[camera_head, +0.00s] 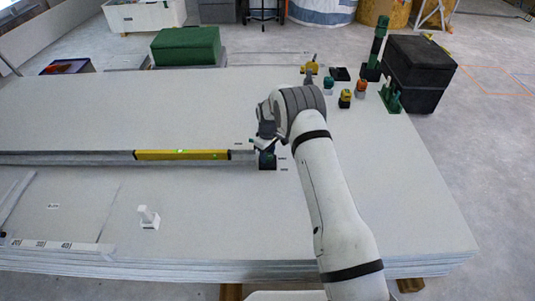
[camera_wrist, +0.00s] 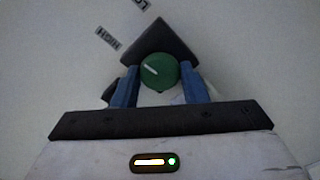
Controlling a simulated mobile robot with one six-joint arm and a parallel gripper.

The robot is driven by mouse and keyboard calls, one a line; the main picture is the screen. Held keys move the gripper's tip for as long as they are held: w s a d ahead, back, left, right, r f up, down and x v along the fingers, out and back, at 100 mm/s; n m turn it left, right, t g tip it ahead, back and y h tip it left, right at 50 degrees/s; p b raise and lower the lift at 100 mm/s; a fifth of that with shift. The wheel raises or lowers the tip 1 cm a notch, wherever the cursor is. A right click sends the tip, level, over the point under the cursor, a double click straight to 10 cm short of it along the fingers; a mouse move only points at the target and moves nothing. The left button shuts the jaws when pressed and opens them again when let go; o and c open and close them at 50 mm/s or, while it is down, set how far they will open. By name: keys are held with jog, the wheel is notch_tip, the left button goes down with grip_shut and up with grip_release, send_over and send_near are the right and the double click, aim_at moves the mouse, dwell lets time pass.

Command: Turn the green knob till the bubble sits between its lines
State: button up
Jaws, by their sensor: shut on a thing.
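The green knob (camera_wrist: 158,71) sits on a dark block (camera_wrist: 160,45) and has a pale slanted pointer line. My gripper (camera_wrist: 158,85) has its blue fingers on both sides of the knob, shut on it. In the head view my gripper (camera_head: 265,143) is at the dark block (camera_head: 267,161), at the right end of a long grey rail (camera_head: 70,158). A yellow level (camera_head: 210,155) lies along the rail. Its bright green vial (camera_head: 180,152) is too small to tell where the bubble sits between the lines.
A label reading HIGH (camera_wrist: 107,37) lies beside the dark block. A small white stand (camera_head: 149,217) is on the panels' front part. A green box (camera_head: 186,46), a black case (camera_head: 419,72) and several small coloured items are at the back.

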aim_at(268, 156)
dwell(0.4)
jog(key=o, duration=1)
jog(key=shift+c, duration=0.2)
jog(key=shift+r, duration=0.1)
notch_tip(268, 156, up, 8)
jog(key=shift+f+p, duration=0.2)
jog(key=shift+p, duration=0.9)
